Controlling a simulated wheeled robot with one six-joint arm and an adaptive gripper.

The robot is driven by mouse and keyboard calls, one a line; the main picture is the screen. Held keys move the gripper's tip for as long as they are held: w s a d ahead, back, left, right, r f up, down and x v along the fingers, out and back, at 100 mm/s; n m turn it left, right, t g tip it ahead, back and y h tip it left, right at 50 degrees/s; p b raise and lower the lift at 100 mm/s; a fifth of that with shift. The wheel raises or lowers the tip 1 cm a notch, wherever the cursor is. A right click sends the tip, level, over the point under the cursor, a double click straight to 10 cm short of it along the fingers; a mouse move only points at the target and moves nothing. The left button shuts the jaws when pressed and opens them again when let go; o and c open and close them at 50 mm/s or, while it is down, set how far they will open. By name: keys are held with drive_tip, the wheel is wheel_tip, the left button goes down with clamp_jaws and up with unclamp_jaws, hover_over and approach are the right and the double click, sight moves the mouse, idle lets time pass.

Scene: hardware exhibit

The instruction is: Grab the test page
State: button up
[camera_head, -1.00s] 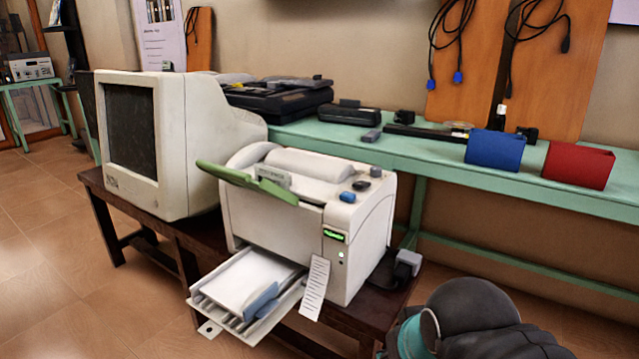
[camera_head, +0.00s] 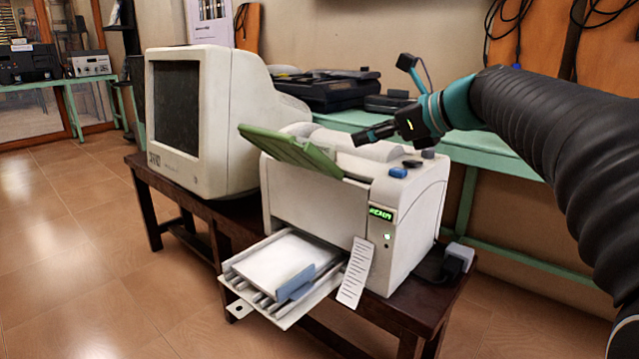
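A beige printer (camera_head: 325,205) stands on a dark wooden bench, with a green flap (camera_head: 290,152) raised at its top and a lit green display (camera_head: 381,213) on its front. A pulled-out tray (camera_head: 262,303) holds blank-looking white paper (camera_head: 285,262) behind a blue guide (camera_head: 296,284). A white slip with printed lines (camera_head: 355,272) hangs at the printer's front, right of the tray. I cannot tell which sheet is the test page. My gripper (camera_head: 372,133) is above the printer's top, pointing left, apart from both papers. Its fingers are too small and dark to judge.
A bulky old monitor (camera_head: 200,125) stands left of the printer on the same bench (camera_head: 144,165). A green table (camera_head: 467,150) with black devices runs along the wall behind. A grey plug block (camera_head: 457,258) sits at the printer's right. The floor at front left is clear.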

approach(315, 142)
drive_tip(key=d+f+x, duration=0.1)
drive_tip(key=x, duration=0.4)
drive_tip(key=shift+m+y, duration=0.3)
drive_tip(key=shift+m, duration=0.1)
drive_tip(key=shift+a+r+b+x, duration=0.15)
drive_tip(key=shift+b+x, duration=0.15)
drive_tip(key=shift+x, duration=0.65)
drive_tip(key=shift+r+b+x, duration=0.15)
drive_tip(key=shift+b+x, duration=0.1)
drive_tip(key=shift+x, duration=0.7)
drive_tip(key=shift+a+r+b+x, duration=0.1)
drive_tip(key=shift+r+b+x, duration=0.15)
drive_tip(key=shift+x, duration=0.7)
drive_tip(key=shift+d, duration=0.1)
drive_tip(key=shift+c, duration=0.2)
clamp_jaws()
